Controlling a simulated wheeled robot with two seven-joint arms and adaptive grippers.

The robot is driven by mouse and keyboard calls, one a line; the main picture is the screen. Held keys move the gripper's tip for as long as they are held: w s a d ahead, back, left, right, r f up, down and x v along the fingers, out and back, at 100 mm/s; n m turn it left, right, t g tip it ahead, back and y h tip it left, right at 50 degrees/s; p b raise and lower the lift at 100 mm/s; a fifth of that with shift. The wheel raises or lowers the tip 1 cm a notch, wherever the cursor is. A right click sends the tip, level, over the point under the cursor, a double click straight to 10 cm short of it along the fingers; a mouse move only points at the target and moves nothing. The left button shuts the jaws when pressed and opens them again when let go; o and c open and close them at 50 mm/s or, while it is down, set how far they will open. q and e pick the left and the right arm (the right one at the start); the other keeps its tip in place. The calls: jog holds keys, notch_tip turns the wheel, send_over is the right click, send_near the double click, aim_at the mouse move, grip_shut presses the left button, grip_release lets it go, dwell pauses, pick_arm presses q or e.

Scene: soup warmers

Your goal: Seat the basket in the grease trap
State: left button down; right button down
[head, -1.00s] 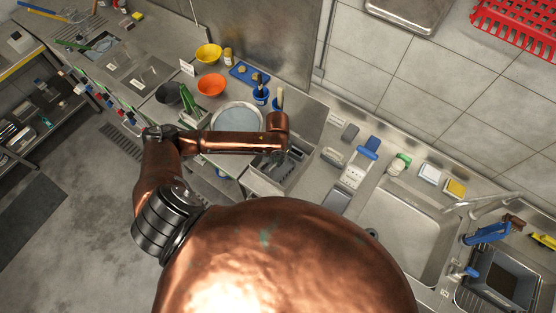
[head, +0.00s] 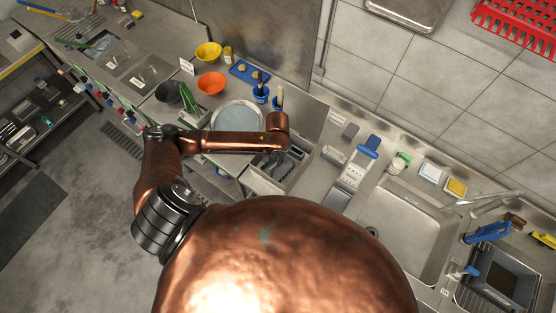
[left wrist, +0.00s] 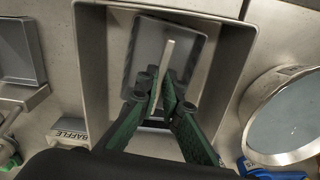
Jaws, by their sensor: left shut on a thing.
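The grease trap is a square steel well (head: 254,184) in the counter, and its rim frames the left wrist view (left wrist: 94,60). The basket is a grey square piece (left wrist: 150,40) inside the well, turned slightly against its walls, with a thin beige upright handle (left wrist: 169,58). My left gripper (left wrist: 164,92), with dark green fingers, is shut on that handle. In the head view my left wrist hangs over the trap and hides part of it. I cannot tell whether the basket touches the floor of the well. My right gripper is out of view.
A round grey lid or pan (head: 237,117) lies beside the trap, with blue holders (head: 261,94) behind it. A label reading BAFFLE (left wrist: 70,134) stands near the rim. A blue-handled tool (head: 366,150) and a sink basin (head: 405,230) are to the right.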

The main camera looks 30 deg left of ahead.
pick_arm(q)
jog(key=c, duration=2)
grip_release()
jog(key=shift+f, duration=0.1)
jog(key=shift+o, duration=0.2)
jog(key=o, duration=0.5)
jog(key=shift+r+p, duration=2.35)
jog(key=shift+p, duration=0.55)
jog(key=shift+r, duration=1.15)
